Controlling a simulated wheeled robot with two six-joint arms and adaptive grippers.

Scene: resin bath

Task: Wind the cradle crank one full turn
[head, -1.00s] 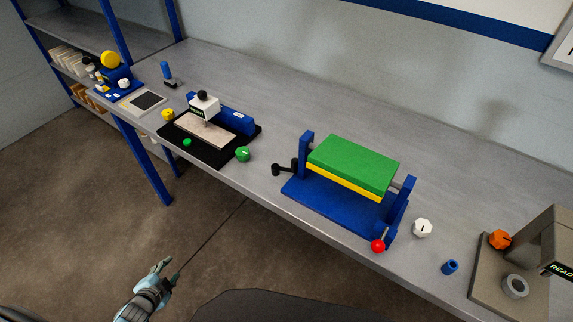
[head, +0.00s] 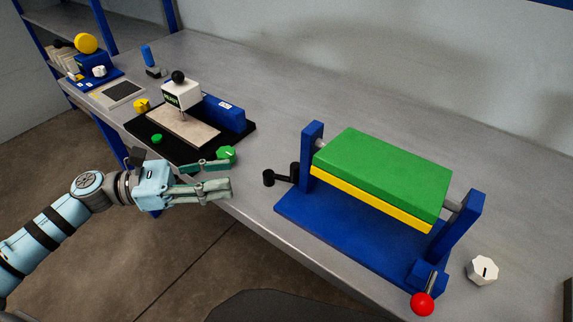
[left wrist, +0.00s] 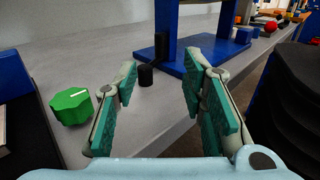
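The cradle has a blue base (head: 345,232) with two blue posts, and a green and yellow block (head: 385,175) hangs between them. Its black crank (head: 281,175) sticks out from the left post. In the left wrist view the crank (left wrist: 147,74) shows ahead, just beyond and between the fingertips. My left gripper (head: 232,176) is open and empty, left of the crank and apart from it, with its fingers pointing towards it. The open fingers fill the middle of the left wrist view (left wrist: 160,80). My right gripper is in neither view.
A green knob (head: 227,154) sits close behind my left fingers. A black mat (head: 240,137) with a white-headed device (head: 181,94) lies behind. A red-ball lever (head: 422,303) and a white knob (head: 482,270) are at the cradle's right. The bench top behind the cradle is clear.

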